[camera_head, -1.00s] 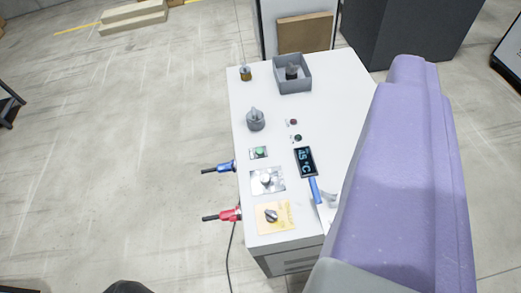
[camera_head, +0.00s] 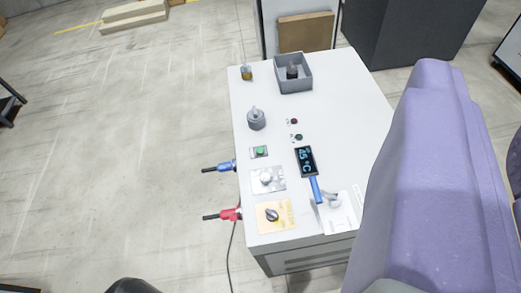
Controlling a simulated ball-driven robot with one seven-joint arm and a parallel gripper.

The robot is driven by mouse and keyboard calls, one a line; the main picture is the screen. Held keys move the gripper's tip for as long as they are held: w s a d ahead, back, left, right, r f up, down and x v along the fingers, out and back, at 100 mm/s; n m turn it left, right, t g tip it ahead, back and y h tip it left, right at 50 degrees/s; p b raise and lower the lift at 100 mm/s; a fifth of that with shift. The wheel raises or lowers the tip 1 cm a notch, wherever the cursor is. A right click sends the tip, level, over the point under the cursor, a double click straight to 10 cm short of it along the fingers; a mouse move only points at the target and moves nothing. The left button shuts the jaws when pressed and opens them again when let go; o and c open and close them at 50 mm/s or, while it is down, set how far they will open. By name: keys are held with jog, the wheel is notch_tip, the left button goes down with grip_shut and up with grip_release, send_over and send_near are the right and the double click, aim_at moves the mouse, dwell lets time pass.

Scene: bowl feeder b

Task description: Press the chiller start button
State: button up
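The white machine cabinet (camera_head: 345,100) stands in the middle of the view, with its controls on top. A small green button (camera_head: 260,152) sits on a square plate near the left edge of the top; I cannot read any label on it. Below it is a silver plate with a round whitish knob or button (camera_head: 266,179). A dark display (camera_head: 306,161) to the right reads 45 °C. My gripper does not show; the purple part of my arm fills the right side and covers some floor beside the cabinet.
A yellow plate with a black rotary switch (camera_head: 272,215) is at the near left. A blue-handled lever (camera_head: 316,190) stands near the display. Blue (camera_head: 226,167) and red (camera_head: 230,214) connectors stick out left. A grey tray (camera_head: 293,74) is at the back. Floor to the left is clear.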

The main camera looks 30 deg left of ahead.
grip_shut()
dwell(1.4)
